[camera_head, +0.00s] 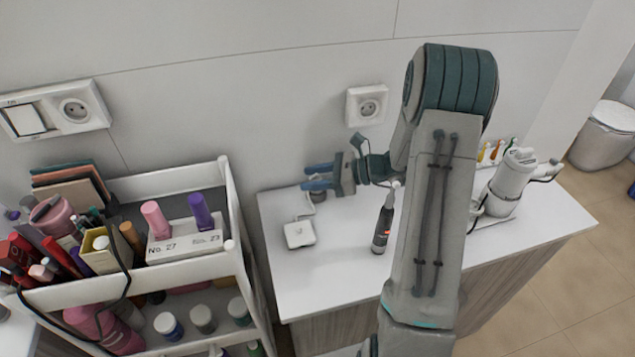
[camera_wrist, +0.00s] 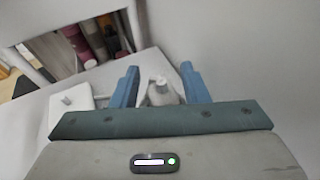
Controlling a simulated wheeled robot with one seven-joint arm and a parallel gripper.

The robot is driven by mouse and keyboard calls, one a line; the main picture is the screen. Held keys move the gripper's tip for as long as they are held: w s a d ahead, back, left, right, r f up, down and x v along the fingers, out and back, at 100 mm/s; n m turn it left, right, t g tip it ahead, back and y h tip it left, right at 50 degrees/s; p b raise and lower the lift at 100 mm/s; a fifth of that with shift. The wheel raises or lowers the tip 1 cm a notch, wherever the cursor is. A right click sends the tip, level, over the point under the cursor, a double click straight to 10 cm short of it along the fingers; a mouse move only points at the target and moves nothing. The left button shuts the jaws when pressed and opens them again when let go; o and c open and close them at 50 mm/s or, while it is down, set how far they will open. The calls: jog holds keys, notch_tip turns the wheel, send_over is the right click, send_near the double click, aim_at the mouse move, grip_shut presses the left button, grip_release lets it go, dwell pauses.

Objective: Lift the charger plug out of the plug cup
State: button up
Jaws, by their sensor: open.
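My gripper (camera_head: 312,177) is open, with two blue fingers, above the back left part of the white counter. In the wrist view its fingers (camera_wrist: 160,70) stand on either side of a pale, bottle-shaped thing, which looks like the charger plug (camera_wrist: 162,92); a gap shows on each side. In the head view a small dark cup, likely the plug cup (camera_head: 318,196), shows just below the fingers, mostly hidden by them. A thin cable runs from there to a white square charger base (camera_head: 299,235), which also shows in the wrist view (camera_wrist: 70,103).
A dark electric toothbrush (camera_head: 382,228) stands upright right of the base. A white cart (camera_head: 235,205) full of cosmetics borders the counter (camera_head: 330,265) at left. A wall socket (camera_head: 367,104) is behind. A white appliance (camera_head: 512,185) stands at right. The counter's front is clear.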

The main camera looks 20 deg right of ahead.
jog(key=shift+w+a+f, duration=0.25)
jog(key=shift+a, duration=0.3)
jog(key=c, duration=0.7)
jog(key=shift+r, duration=0.15)
